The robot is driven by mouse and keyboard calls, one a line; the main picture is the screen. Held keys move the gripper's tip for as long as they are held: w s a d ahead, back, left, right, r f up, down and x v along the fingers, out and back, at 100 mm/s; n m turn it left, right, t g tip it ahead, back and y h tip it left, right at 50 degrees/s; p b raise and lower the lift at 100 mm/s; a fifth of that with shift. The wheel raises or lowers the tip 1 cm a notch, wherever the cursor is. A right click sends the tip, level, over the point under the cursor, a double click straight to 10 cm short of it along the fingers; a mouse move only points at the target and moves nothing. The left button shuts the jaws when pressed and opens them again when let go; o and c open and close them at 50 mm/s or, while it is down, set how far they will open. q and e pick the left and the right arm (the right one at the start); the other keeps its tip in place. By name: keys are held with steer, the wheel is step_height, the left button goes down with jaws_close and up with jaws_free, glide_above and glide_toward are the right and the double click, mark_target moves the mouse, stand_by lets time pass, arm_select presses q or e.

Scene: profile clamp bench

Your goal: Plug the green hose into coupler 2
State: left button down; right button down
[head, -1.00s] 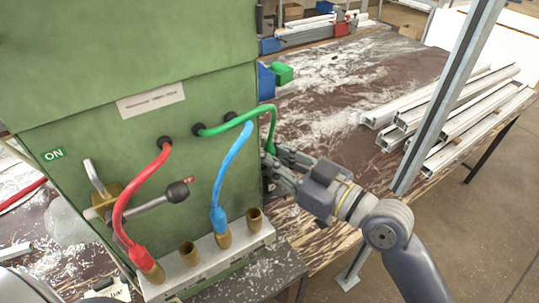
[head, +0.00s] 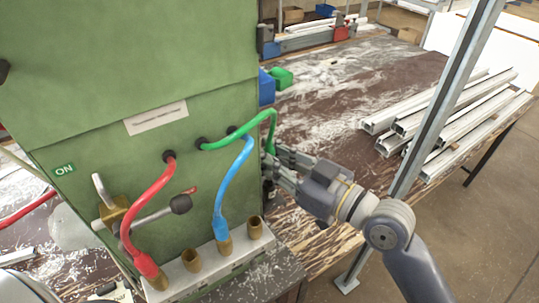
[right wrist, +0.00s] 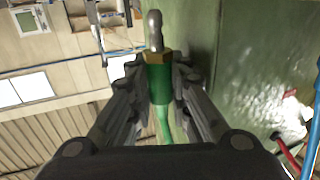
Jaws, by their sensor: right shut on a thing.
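The green hose (head: 254,124) leaves a black port on the green cabinet and arches over to the right. My right gripper (head: 270,168) is shut on its free end, beside the cabinet's right edge. In the right wrist view, the gripper (right wrist: 158,85) grips the green sleeve (right wrist: 160,88); a brass collar and a metal tip stick out beyond the fingers. The coupler row stands on a pale block (head: 207,272) low on the cabinet. The red hose (head: 148,200) and blue hose (head: 230,185) each sit in a coupler. An empty coupler (head: 191,261) stands between them, another (head: 254,230) at the right end. No coupler numbers are readable.
A lever (head: 160,214) with a dark knob juts out near the red hose. White profiles (head: 450,120) lie on the bench behind. A green bin (head: 282,78) and blue bin (head: 266,87) stand beyond the cabinet.

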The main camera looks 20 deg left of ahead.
steer(key=shift+d, duration=0.1)
stand_by(0.3)
steer(key=s+d+b, duration=0.2)
steer(key=s+d, duration=0.7)
steer(key=d, duration=0.2)
steer(key=shift+d, duration=0.15)
stand_by(1.8)
